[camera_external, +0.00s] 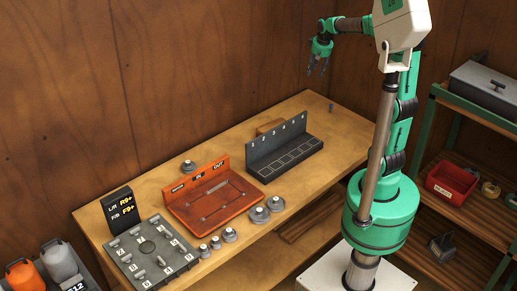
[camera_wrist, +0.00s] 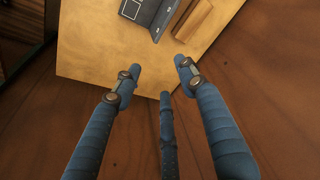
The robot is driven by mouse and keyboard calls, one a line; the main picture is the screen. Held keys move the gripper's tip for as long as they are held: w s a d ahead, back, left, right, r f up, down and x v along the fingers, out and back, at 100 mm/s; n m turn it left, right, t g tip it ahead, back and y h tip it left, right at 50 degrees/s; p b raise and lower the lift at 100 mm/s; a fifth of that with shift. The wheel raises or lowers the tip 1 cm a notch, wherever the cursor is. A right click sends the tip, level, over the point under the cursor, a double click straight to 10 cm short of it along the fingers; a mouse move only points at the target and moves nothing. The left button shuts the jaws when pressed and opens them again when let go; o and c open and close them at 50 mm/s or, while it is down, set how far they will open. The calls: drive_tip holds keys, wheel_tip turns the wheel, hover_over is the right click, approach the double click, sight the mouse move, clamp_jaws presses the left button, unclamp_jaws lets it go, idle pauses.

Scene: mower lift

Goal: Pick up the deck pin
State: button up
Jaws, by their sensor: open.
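My gripper (camera_external: 317,66) is raised beside the wooden wall, above and beyond the far end of the bench. In the wrist view its blue fingers (camera_wrist: 160,75) are spread with nothing between them. No object is clearly recognisable as the deck pin. An orange tray (camera_external: 190,212) with a raised back labelled IN and OUT holds thin grey bars, one of which may be a pin. I cannot tell whether either is the deck pin.
The wooden bench (camera_external: 345,150) carries a dark numbered rack (camera_external: 285,150), a wooden block (camera_external: 270,126), grey round weights (camera_external: 260,214), a grey slotted plate (camera_external: 150,250) and a black display (camera_external: 119,210). Shelves with a red bin (camera_external: 451,181) stand right. The wall closely backs the bench.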

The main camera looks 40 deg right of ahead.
drive_tip(key=w+d+f+m+p, duration=0.15)
drive_tip(key=w+d+f, duration=0.25)
drive_tip(key=w+d, duration=0.4)
drive_tip(key=m+g+p, duration=0.3)
drive_tip(key=p, duration=0.2)
hover_over(331, 105)
wheel_tip(331, 105, down, 27)
drive_tip(key=shift+d+r+y, duration=0.2)
drive_tip(key=shift+d+y, duration=0.2)
drive_tip(key=shift+f, duration=4.3)
drive_tip(key=shift+w+a+f+p, duration=0.1)
drive_tip(key=shift+f+p, duration=0.35)
drive_tip(key=shift+f, duration=2.15)
